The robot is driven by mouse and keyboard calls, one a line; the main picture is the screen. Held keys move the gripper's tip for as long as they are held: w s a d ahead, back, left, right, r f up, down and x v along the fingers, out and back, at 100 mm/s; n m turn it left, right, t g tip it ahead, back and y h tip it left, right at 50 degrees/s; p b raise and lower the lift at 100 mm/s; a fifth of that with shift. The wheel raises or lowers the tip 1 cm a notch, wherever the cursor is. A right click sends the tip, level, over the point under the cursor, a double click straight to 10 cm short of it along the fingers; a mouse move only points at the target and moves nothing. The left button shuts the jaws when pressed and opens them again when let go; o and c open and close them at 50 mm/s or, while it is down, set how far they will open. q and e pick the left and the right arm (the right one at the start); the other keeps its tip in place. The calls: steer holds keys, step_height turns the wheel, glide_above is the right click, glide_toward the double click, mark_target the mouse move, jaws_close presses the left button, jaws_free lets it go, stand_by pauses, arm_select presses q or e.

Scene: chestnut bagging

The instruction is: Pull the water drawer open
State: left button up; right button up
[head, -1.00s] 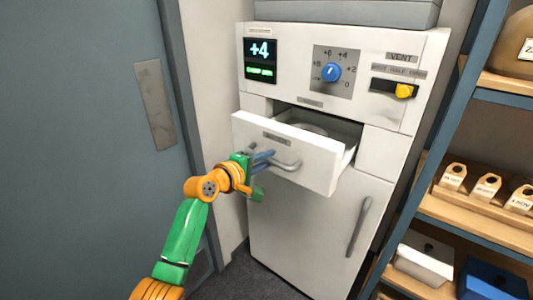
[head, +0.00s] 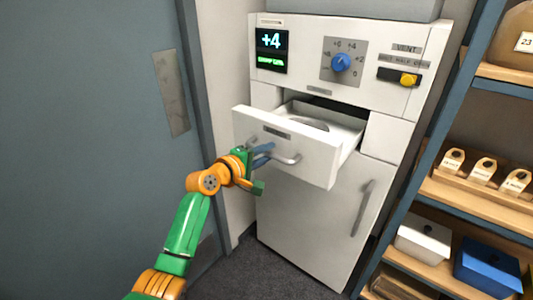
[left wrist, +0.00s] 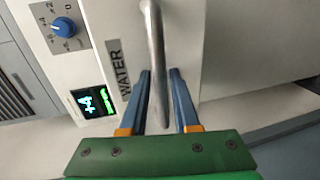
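The water drawer (head: 285,147) is a white drawer in the upper part of a white cabinet, standing well open in the head view. A round shape shows inside it. Its front carries a label that reads WATER in the left wrist view (left wrist: 122,68) and a grey bar handle (head: 288,159). My left gripper (head: 262,152) is at the left part of this handle. My right gripper is not in view.
The cabinet has a +4 display (head: 271,50), a blue dial (head: 341,62) and a yellow vent slider (head: 408,79). A lower door with a handle (head: 362,208) is below the drawer. Shelves (head: 460,205) stand close at the right, a blue-grey door (head: 90,150) at the left.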

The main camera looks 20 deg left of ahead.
arm_select(q)
steer(key=shift+o, duration=0.9)
steer(key=b+v, duration=0.1)
steer(key=v, duration=0.6)
steer(key=shift+f, duration=0.1)
